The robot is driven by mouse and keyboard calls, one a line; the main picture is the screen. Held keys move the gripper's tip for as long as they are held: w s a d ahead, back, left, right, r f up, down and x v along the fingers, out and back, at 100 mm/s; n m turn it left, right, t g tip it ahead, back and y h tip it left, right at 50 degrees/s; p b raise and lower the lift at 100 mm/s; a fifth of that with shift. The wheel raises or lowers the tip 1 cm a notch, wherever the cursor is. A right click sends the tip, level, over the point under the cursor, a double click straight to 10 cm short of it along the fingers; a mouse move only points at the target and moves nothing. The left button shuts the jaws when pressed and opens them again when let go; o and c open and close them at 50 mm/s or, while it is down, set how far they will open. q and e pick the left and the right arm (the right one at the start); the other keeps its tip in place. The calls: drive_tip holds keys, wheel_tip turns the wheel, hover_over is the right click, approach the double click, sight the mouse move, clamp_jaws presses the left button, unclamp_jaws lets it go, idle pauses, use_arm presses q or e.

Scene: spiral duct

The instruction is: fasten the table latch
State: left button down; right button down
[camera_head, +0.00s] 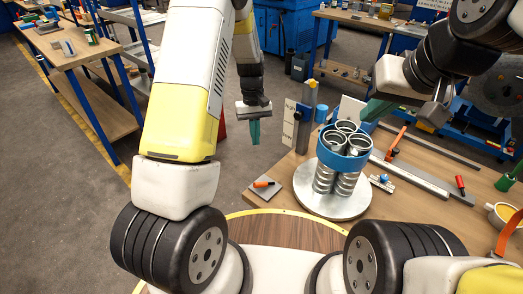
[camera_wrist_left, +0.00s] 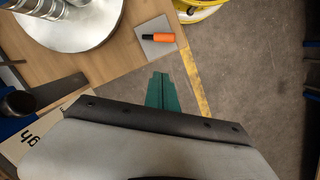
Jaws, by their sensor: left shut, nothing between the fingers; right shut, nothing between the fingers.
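A small grey plate with an orange and black handle, seemingly the table latch (camera_head: 264,183), lies at the table's near left corner. It also shows in the left wrist view (camera_wrist_left: 160,38), its handle lying flat across the plate. My left gripper (camera_head: 255,134) points down with its green fingers together and empty, off the table's left edge and apart from the latch. Its fingers show in the left wrist view (camera_wrist_left: 162,92) over the floor.
Silver spiral ducts in a blue band (camera_head: 343,155) stand on a round metal plate (camera_head: 330,203) on the wooden table (camera_head: 408,228). A post and a lettered sign (camera_head: 291,122) stand at the table's left edge. A long metal rail (camera_head: 420,176) lies to the right.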

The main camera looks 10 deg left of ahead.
use_arm(q)
drive_tip(key=shift+f, duration=0.25)
approach(261, 185)
drive_tip(key=w+a+f, duration=0.2)
drive_tip(key=w+f, duration=0.3)
drive_tip(key=shift+s+d+f, duration=0.25)
drive_tip(key=shift+s, duration=0.35)
drive_tip(key=shift+s+d+f, duration=0.3)
drive_tip(key=shift+s, duration=0.35)
drive_tip(key=shift+s+d+f, duration=0.2)
drive_tip(key=shift+s+f, duration=0.1)
drive_tip(key=shift+s, duration=0.2)
